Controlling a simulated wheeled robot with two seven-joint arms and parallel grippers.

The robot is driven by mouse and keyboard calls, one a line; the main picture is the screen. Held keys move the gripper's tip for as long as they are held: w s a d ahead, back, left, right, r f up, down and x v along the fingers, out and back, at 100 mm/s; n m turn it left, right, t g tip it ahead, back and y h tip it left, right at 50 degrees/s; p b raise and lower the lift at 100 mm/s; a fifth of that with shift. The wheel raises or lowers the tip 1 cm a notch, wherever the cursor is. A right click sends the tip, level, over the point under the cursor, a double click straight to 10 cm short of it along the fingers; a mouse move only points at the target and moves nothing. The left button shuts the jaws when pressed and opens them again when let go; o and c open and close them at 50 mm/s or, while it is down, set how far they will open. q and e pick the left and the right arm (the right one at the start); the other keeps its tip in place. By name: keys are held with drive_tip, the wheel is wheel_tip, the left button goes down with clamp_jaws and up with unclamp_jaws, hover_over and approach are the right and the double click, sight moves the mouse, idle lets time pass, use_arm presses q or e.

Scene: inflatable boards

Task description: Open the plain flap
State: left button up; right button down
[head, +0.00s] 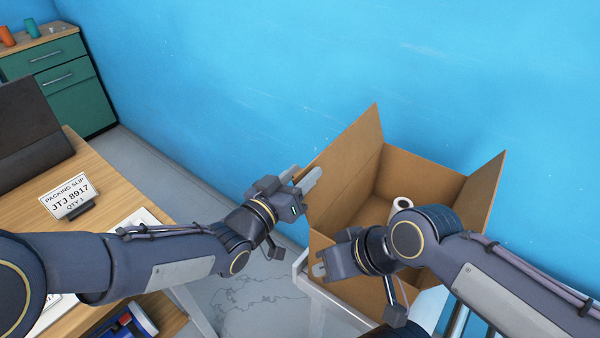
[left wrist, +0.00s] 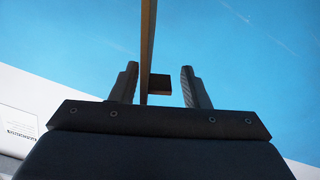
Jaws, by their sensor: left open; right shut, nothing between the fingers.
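An open cardboard box (head: 376,212) stands by the blue wall. Its left flap (head: 343,168) stands up, leaning outward, with no marking visible; its right flap (head: 483,192) also stands up. My left gripper (head: 307,178) is open at the left flap's outer edge. In the left wrist view, the flap shows edge-on as a thin brown strip (left wrist: 148,40) between the open fingers (left wrist: 159,84), nearer the left finger. My right gripper (head: 319,271) is shut and empty at the box's near left corner; its arm hides much of the near side.
A wooden desk (head: 112,200) on the left holds a packing slip sign (head: 69,196) and a dark monitor (head: 30,130). A green cabinet (head: 62,85) stands at the back left.

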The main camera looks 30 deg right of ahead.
use_arm(q)
clamp_jaws()
drive_tip(key=m+b, duration=0.1)
drive_tip(key=b, duration=0.1)
drive_tip(key=s+b, duration=0.1)
drive_tip(key=b, duration=0.1)
drive_tip(key=shift+s+d+m, duration=0.15)
drive_tip(key=shift+d+m, duration=0.15)
drive_tip(key=shift+m, duration=0.1)
drive_tip(key=shift+s+d+r+b, duration=0.1)
drive_tip(key=shift+s+r+b, duration=0.15)
drive_tip(key=shift+b, duration=0.2)
drive_tip(key=shift+s+r+m, duration=0.15)
drive_tip(key=shift+m, duration=0.35)
